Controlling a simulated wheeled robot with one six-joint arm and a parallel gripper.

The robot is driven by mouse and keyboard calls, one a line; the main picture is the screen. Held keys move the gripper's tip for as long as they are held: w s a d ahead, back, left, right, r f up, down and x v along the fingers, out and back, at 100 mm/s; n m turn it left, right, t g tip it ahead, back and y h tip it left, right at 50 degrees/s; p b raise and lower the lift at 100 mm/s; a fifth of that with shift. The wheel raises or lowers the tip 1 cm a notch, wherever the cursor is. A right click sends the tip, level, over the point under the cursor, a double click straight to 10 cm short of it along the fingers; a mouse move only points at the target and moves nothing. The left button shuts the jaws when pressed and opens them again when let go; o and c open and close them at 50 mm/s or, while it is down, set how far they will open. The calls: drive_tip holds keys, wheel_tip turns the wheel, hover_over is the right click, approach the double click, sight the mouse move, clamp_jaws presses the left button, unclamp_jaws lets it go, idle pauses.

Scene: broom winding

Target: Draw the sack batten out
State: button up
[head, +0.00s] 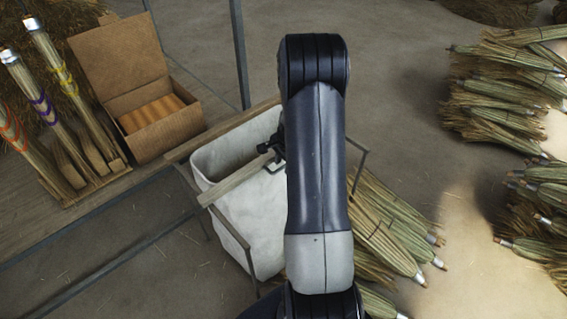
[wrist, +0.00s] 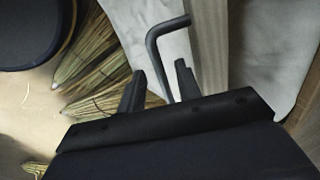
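The sack batten (head: 228,185) is a pale wooden slat lying across the mouth of the white sack (head: 238,222). A dark bent handle (wrist: 154,42) stands out from the batten's side in the wrist view, where the batten (wrist: 208,50) runs up the right part of the picture. My gripper (wrist: 158,80) is open, with the handle's lower part showing between its two fingers and a gap on either side. In the head view my gripper (head: 270,153) is at the batten's far end, partly hidden by my arm.
A metal frame (head: 240,50) stands around the sack. An open cardboard box (head: 150,118) and tied brooms (head: 60,95) are on the bench at left. Broom bundles (head: 390,235) lie right of the sack, with more piles (head: 505,90) farther right. Bare floor lies between them.

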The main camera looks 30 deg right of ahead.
clamp_jaws()
idle(0.5)
drive_tip(key=s+d+b, duration=0.2)
drive_tip(key=s+b, duration=0.1)
drive_tip(key=s, duration=1.2)
drive_tip(key=shift+s+b, duration=0.2)
drive_tip(key=shift+b, duration=0.15)
unclamp_jaws()
